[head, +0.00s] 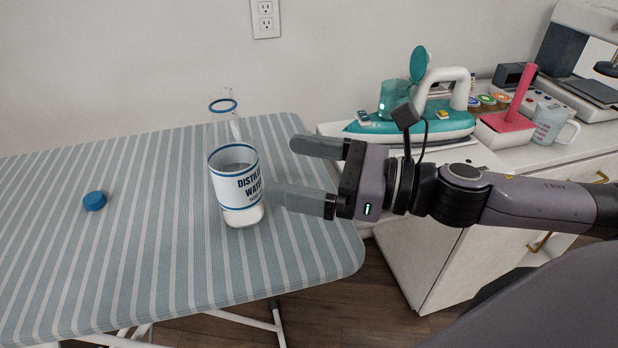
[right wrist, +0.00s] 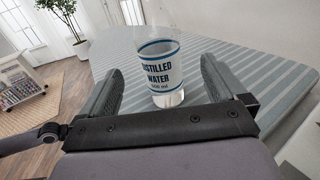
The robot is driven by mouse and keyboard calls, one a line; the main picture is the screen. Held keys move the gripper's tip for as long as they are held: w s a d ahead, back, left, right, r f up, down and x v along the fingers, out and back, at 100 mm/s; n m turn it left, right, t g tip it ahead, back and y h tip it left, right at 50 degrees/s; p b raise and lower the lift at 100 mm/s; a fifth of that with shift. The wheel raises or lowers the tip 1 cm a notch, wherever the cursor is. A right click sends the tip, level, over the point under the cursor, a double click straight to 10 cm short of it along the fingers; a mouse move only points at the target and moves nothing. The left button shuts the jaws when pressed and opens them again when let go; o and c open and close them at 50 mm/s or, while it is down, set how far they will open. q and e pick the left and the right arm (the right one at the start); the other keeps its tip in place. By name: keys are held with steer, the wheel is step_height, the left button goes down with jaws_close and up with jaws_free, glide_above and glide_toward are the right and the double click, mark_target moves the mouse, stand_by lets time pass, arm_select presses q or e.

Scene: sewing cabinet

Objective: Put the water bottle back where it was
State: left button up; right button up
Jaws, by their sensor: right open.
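The water bottle (head: 236,180) is clear with a white "Distilled Water" label and blue bands. It stands upright and without a cap on the striped ironing board (head: 130,230). A blue cap (head: 94,201) lies on the board to its left. My right gripper (head: 282,172) is open just right of the bottle, its fingers pointing at it. In the right wrist view the bottle (right wrist: 162,75) shows ahead, between the two open fingers (right wrist: 160,85), and looks apart from them. My left gripper is not in view.
A white cabinet (head: 420,265) stands at the right. On its top are a teal iron (head: 410,125) with its lid raised, a pink-handled tool in a tray (head: 510,125), a measuring cup (head: 550,123) and a sewing machine (head: 585,50). The board's left part is mostly clear.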

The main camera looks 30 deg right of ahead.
steer(key=shift+s+d+b, duration=0.3)
steer(key=shift+s+b, duration=0.05)
steer(key=shift+s, duration=0.15)
stand_by(0.4)
